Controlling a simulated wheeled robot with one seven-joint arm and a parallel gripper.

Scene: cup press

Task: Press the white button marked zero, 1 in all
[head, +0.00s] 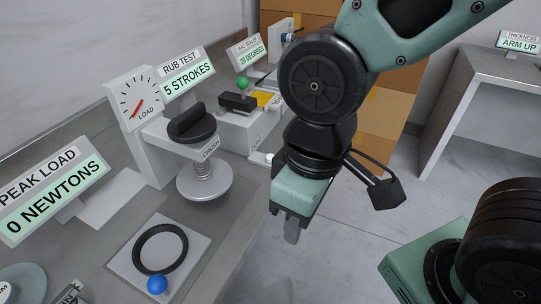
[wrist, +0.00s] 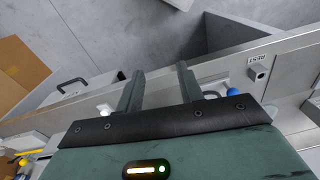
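No button with a readable zero mark shows in either view. In the head view, a small label (head: 70,292) at the bottom left edge is cut off and too small to read. A small white part (head: 261,158) sits at the bench's right edge, partly behind my gripper; I cannot tell if it is a button. My gripper (head: 291,232) points down beside the bench's right edge, over the floor side. In the wrist view, its two fingers (wrist: 160,70) are apart with nothing between them.
A press with a black CRUSH knob (head: 192,124) and a LOAD dial (head: 139,101) stands on the bench. The PEAK LOAD display (head: 50,192) reads 0 newtons. A black ring (head: 160,249) and blue ball (head: 157,285) are at the front.

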